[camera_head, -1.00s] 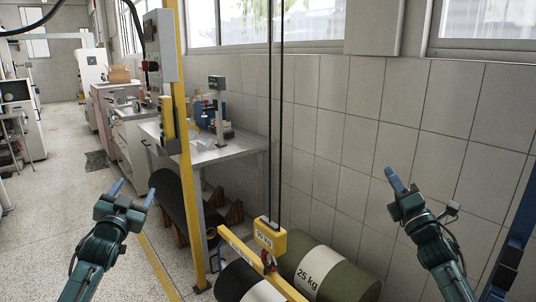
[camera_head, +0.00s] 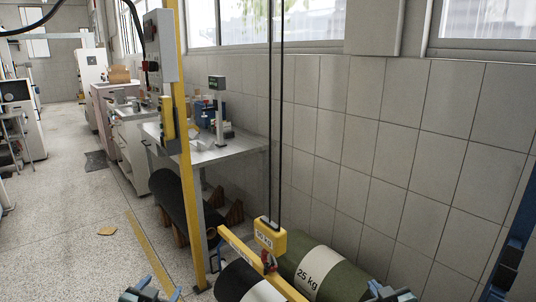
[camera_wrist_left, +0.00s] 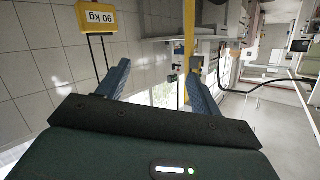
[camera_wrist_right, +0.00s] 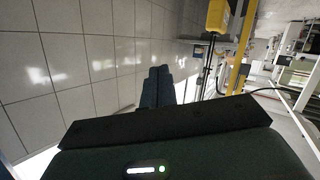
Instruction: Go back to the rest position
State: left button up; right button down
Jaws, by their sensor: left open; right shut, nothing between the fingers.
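My left gripper (camera_head: 160,288) shows at the bottom edge of the head view, left of centre, with most of its arm out of frame. Its two blue fingers stand apart with nothing between them in the left wrist view (camera_wrist_left: 157,85). My right gripper (camera_head: 380,289) shows at the bottom edge, right of centre, in front of the green roll. Its fingers are shut together and empty in the right wrist view (camera_wrist_right: 157,85).
A yellow hoist block (camera_head: 270,237) hangs on dark lines above a green 25 kg roll (camera_head: 325,268) and a dark roll (camera_head: 234,281). A yellow post (camera_head: 186,190) stands beside a metal table (camera_head: 200,152). The floor at left (camera_head: 60,240) is mostly clear.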

pick_arm(q)
jog(key=s+d+f+g+h, duration=0.1)
jog(key=s+d+f, duration=0.2)
jog(key=s, duration=0.6)
jog(key=s+d+f+g+h, duration=0.1)
jog(key=s+d+f, duration=0.3)
jog(key=s, duration=0.5)
jog(key=s+d+f+g, duration=0.2)
jog(key=s+d, duration=0.3)
jog(key=s, duration=0.5)
jog(key=shift+f+n+h, duration=0.4)
jog(key=shift+f, duration=0.35)
pick_arm(e)
jog(key=s+a+f+g+y, duration=0.1)
jog(key=s+a+f, duration=0.2)
jog(key=s, duration=0.6)
jog(key=s+a+f+g+y, duration=0.1)
jog(key=s+a+f, duration=0.3)
jog(key=s, duration=0.5)
jog(key=s+a+f+g, duration=0.2)
jog(key=s+a, duration=0.3)
jog(key=s, duration=0.5)
jog(key=shift+f+m+y, duration=0.4)
jog(key=shift+f, duration=0.35)
pick_arm(q)
jog(key=shift+s+d, duration=0.1)
jog(key=shift+c, duration=0.2)
pick_arm(e)
jog(key=shift+s+a, duration=0.1)
